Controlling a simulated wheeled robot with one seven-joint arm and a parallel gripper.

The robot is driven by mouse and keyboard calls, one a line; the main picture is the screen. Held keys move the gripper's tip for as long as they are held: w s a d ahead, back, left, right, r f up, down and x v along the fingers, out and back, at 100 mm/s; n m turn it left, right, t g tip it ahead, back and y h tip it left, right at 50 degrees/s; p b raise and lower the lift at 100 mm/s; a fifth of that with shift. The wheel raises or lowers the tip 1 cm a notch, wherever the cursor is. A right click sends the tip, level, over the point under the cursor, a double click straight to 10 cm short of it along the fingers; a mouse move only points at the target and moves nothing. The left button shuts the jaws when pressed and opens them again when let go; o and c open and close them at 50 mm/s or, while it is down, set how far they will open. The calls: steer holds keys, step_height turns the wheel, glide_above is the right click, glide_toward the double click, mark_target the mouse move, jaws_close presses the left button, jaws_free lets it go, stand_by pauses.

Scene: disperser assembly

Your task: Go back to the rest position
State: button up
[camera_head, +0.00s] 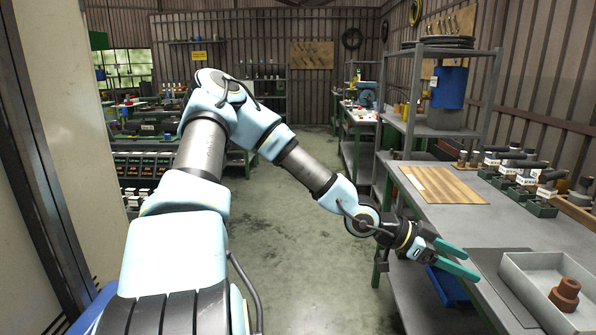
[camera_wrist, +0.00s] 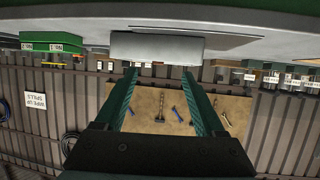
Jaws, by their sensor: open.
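My gripper (camera_head: 459,260) has two green fingers and is at the right in the head view, beside the front edge of the grey workbench (camera_head: 540,232). Its fingers are apart with nothing between them. In the wrist view the open fingers of my gripper (camera_wrist: 166,100) frame a brown tool board (camera_wrist: 160,118) on the far wall, and the picture is upside down. My arm stretches from the lower left across the middle of the head view, bent down towards the bench.
A light grey tray (camera_head: 520,287) holding a reddish-brown part (camera_head: 565,294) sits on the bench close to my gripper. A wooden board (camera_head: 443,184) lies farther back. Several green blocks with dark parts line the bench's right. A blue bin (camera_head: 449,287) is below. The floor aisle (camera_head: 290,240) is clear.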

steer(key=w+a+f+n+t+y, duration=0.1)
steer(key=w+a+f+n+y, duration=0.15)
steer(key=a, duration=0.55)
steer(key=w+a+f+n+t+y, duration=0.1)
steer(key=a+f+n+t+y, duration=0.2)
steer(key=a, duration=0.4)
steer(key=w+a+f+n+y, duration=0.2)
steer(key=a+y, duration=0.3)
steer(key=a, duration=0.3)
steer(key=s+a+r+n+y, duration=0.1)
steer(key=s+a+r+n, duration=0.1)
steer(key=a+r+n, duration=0.3)
steer(key=s+a+r+n+y, duration=0.1)
steer(key=a+r+n, duration=0.5)
steer(key=a, duration=0.5)
steer(key=shift+s+a+n+y, duration=0.3)
steer(key=shift+s+n+y, duration=0.05)
steer(key=shift+s, duration=0.05)
